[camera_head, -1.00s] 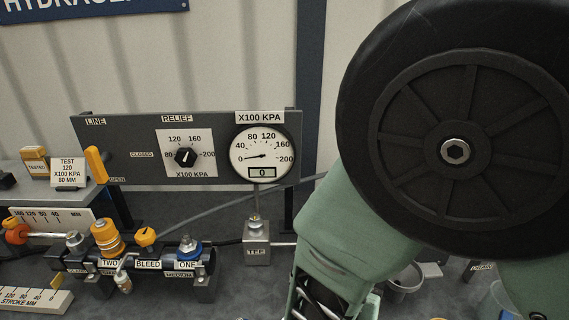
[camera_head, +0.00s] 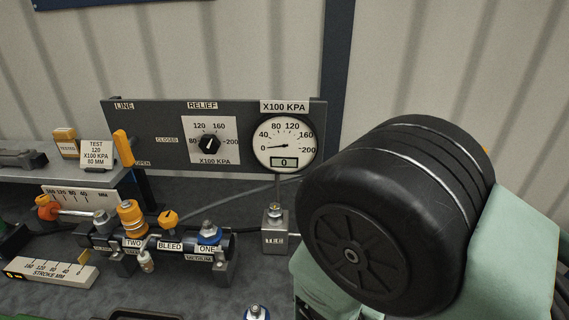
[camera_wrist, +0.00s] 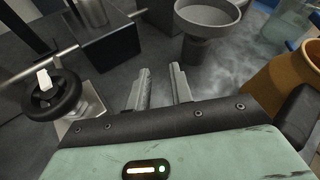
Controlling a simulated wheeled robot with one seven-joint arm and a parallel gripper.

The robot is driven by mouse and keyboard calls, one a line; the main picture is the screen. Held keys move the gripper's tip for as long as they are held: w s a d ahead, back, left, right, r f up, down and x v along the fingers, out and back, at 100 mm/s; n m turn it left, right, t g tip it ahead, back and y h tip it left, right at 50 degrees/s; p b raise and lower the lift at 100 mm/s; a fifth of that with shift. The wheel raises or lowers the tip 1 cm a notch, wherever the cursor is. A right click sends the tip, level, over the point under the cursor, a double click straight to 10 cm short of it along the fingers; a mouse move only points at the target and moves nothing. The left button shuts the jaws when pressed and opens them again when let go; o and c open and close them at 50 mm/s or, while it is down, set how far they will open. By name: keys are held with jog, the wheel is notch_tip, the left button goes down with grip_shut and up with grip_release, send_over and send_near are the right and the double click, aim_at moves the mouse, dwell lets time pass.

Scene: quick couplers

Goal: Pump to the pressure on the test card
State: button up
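The test card (camera_head: 97,154) reads 120 x100 kPa and 80 mm. The pressure gauge (camera_head: 285,145) has its needle near 0, and its small display shows 0. My gripper (camera_wrist: 160,86) shows in the wrist view with its two fingers apart and nothing between them. It hangs over the grey bench, near a black handwheel (camera_wrist: 52,97) and a grey cup (camera_wrist: 207,16). In the head view my arm hides the gripper. I cannot identify a pump handle in either view.
The relief dial (camera_head: 209,145) and yellow line lever (camera_head: 124,148) are on the panel. Below stand the tee block (camera_head: 275,238), yellow bleed knob (camera_head: 168,218) and couplers two (camera_head: 131,216) and one (camera_head: 209,235). An orange-brown rounded object (camera_wrist: 285,82) is right of my gripper.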

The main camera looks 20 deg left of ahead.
jog(key=shift+s+r, duration=0.1)
jog(key=p+v, duration=0.1)
jog(key=v, duration=0.5)
jog(key=shift+s+a+p, duration=0.25)
jog(key=shift+s+p, duration=0.05)
jog(key=shift+p, duration=0.05)
jog(key=shift+r, duration=0.15)
dwell(0.4)
jog(key=s+d+r+m+g+h, duration=0.1)
jog(key=d+r+m+g, duration=0.1)
jog(key=d+m, duration=0.1)
jog(key=s+d+r+m+g+h, duration=0.1)
jog(key=d+r+m+g, duration=0.2)
jog(key=m, duration=0.1)
jog(key=s+d+r+m+g+b, duration=0.1)
jog(key=d+r+m+g, duration=0.1)
jog(key=d+m, duration=0.1)
jog(key=shift+d+r+g+h, duration=0.1)
jog(key=shift+r+g+h, duration=0.3)
jog(key=s+d+r+m+g+y+b, duration=0.1)
jog(key=s+r+m+y, duration=0.3)
jog(key=m, duration=0.4)
jog(key=s+d+r+m+g+y+b, duration=0.1)
jog(key=s+d+r+m+g+y, duration=0.1)
jog(key=r+m, duration=0.5)
jog(key=s+m+g+y, duration=0.1)
jog(key=s+y, duration=0.1)
jog(key=s, duration=0.1)
jog(key=shift+s+d+g, duration=0.3)
jog(key=shift+s+g, duration=0.1)
